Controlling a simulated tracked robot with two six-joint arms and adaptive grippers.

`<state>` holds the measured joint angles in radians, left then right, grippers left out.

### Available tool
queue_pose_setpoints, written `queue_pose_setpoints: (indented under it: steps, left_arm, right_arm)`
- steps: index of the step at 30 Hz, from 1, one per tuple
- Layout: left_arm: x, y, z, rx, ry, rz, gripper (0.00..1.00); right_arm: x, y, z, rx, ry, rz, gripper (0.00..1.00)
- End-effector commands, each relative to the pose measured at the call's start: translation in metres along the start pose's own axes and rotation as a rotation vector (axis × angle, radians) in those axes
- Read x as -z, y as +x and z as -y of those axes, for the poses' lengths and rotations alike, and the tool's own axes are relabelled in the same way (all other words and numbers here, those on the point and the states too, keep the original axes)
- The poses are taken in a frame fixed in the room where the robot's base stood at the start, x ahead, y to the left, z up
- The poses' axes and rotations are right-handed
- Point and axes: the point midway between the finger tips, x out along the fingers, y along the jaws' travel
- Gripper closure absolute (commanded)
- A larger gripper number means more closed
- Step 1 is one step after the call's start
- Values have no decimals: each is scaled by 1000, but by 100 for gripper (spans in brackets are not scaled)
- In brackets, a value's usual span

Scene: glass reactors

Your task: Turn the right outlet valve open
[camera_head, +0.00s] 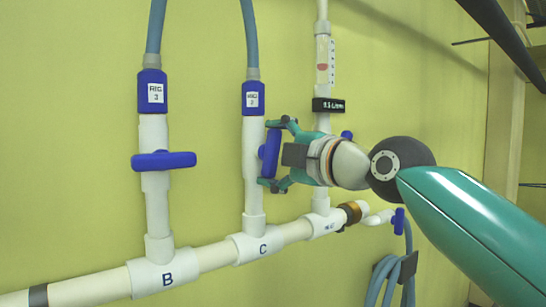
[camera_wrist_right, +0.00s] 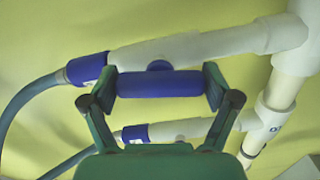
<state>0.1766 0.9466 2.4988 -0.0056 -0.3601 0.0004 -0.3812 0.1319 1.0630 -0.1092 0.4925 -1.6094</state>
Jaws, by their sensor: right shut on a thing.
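The right outlet valve on the white pipe marked C has a blue bar handle (camera_head: 270,153), which stands upright, roughly along its pipe. My right gripper (camera_head: 268,156) comes in from the right and is shut on this handle, with one finger near its upper end and one near its lower end. In the right wrist view the handle (camera_wrist_right: 160,84) spans between the two fingertips, in front of the pipe and roughly parallel to it. My left gripper is not in view.
The valve handle on pipe B (camera_head: 163,160) lies across its pipe. A flow meter (camera_head: 325,62) stands on a third pipe behind my right gripper. A coiled hose (camera_head: 390,277) hangs below my right arm. The yellow wall (camera_head: 60,120) is close behind the pipes.

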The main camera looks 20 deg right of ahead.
Motion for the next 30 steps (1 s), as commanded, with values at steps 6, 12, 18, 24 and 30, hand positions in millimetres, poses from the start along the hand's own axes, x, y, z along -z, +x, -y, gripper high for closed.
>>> queue_pose_setpoints:
  steps: [6,12,18,24,30]
  left_arm:
    - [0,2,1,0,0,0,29]
    - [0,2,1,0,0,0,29]
    - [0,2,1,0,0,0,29]
    - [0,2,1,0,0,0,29]
    - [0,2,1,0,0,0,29]
  right_arm:
    - [1,2,4,10,-88,-2,48]
    - [1,2,4,11,-118,-2,48]
    - [1,2,5,13,-122,-2,48]
    - [1,2,6,15,-121,-3,8]
    - [0,1,4,11,-120,-2,0]
